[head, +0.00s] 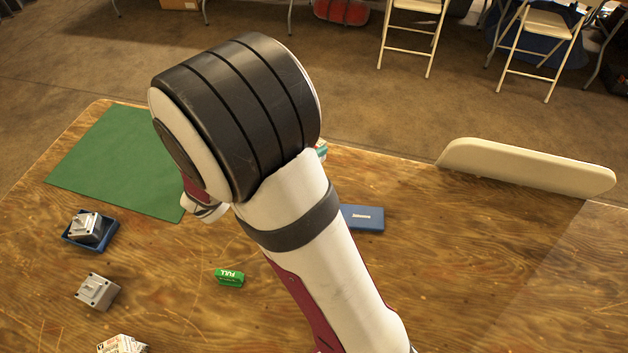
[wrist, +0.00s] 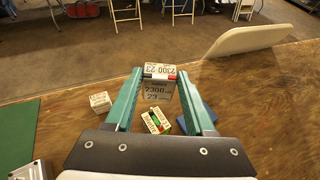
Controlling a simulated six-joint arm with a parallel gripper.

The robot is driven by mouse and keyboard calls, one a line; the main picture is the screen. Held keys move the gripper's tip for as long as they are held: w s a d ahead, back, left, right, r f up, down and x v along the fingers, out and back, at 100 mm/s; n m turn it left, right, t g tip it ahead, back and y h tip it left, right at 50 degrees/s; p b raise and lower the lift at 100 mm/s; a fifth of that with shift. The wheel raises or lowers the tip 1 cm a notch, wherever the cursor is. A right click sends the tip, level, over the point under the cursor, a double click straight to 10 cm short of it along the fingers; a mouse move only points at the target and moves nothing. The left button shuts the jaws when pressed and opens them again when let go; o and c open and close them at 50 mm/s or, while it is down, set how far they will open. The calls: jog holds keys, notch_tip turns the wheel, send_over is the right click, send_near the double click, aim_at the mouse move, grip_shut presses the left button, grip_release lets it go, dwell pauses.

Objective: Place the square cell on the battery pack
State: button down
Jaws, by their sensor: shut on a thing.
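My gripper (wrist: 158,88) shows in the wrist view, with its two teal fingers shut on a boxy cell. This square cell (wrist: 158,86) is white and grey with a "2300" and "23" label, and has a small red mark on its edge. It sits between the fingertips, above the table. In the head view my arm hides the cell and nearly all of the gripper. I cannot tell for sure which thing is the battery pack. A white and green labelled block (wrist: 156,121) lies on the table, lower between the fingers in the wrist view.
A small white box (wrist: 100,102) stands left of the fingers. The head view shows a green mat (head: 110,160), a blue tray (head: 76,243) holding a grey block, another grey block (head: 97,291), a green "FULL" block (head: 229,277) and a blue box (head: 362,217).

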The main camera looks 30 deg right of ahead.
jog(key=f, duration=0.7)
jog(key=shift+s+f, duration=0.2)
jog(key=shift+f, duration=0.15)
jog(key=shift+f, duration=0.6)
jog(key=shift+c, duration=1.3)
grip_release()
